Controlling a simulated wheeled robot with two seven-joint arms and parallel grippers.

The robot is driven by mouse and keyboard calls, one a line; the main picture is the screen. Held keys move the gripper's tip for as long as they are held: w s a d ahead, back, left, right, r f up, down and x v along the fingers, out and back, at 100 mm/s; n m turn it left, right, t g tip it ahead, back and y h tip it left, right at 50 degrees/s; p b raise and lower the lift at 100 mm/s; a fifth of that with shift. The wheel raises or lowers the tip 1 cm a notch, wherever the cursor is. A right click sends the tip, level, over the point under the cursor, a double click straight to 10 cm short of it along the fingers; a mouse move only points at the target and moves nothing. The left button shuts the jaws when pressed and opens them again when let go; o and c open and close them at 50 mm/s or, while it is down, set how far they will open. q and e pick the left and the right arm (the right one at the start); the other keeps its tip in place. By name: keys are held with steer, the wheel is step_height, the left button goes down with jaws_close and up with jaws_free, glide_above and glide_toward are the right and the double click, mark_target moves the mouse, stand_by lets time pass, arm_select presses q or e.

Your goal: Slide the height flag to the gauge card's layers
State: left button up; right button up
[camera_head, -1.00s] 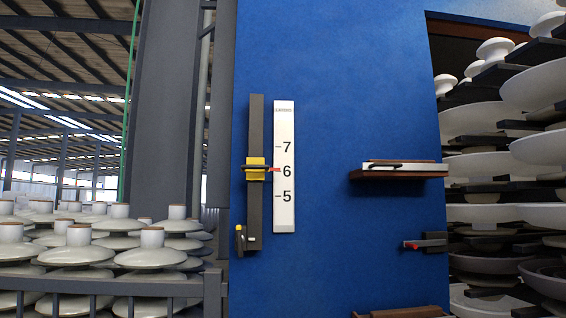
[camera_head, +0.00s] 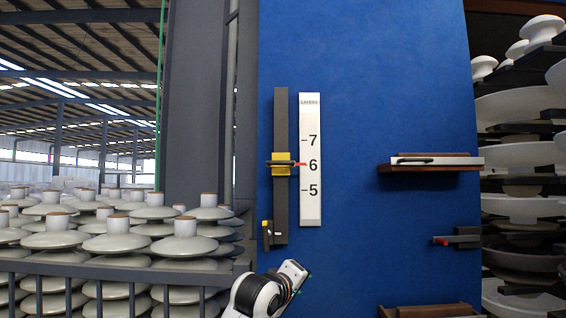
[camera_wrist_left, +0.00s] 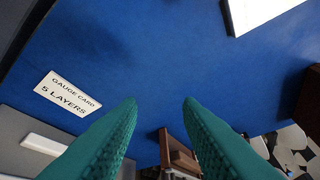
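The height flag (camera_head: 281,163) is a yellow slider with a dark handle and a red pointer on a dark vertical rail (camera_head: 281,215). Its red pointer is at the 6 mark of the white layers scale (camera_head: 310,205), which shows 7, 6 and 5. The gauge card (camera_wrist_left: 69,92) reads "GAUGE CARD 5 LAYERS" in the left wrist view. My left gripper (camera_wrist_left: 160,103) is open and empty, with its two green fingers apart. In the head view a white and black part of my arm shows at the bottom, below the rail. My right gripper is not in view.
A brown shelf (camera_head: 430,168) with a white, dark-handled piece is on the blue panel (camera_head: 400,80). A red-tipped dark bracket (camera_head: 458,239) is lower right. A yellow-and-dark latch (camera_head: 268,233) is at the rail's foot. Insulator stacks stand behind a railing (camera_head: 120,272) and at right.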

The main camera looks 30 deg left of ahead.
arm_select(q)
steer(key=s+a+r+n+t+y, duration=0.1)
steer(key=s+r+n, duration=0.15)
steer(key=r, duration=0.65)
steer(key=s+a+r+n+t, duration=0.1)
steer(key=s+a+r+t, duration=0.15)
steer(key=r, duration=0.55)
steer(key=n, duration=0.2)
glide_toward(278, 164)
steer(key=shift+t, duration=0.25)
steer(key=p+x, duration=0.7)
steer(key=x, duration=0.2)
steer(key=shift+r, duration=0.1)
steer(key=shift+p+x, duration=0.35)
steer(key=shift+x, duration=0.5)
steer(key=shift+f, duration=0.25)
steer(key=shift+c, duration=0.3)
jaws_close()
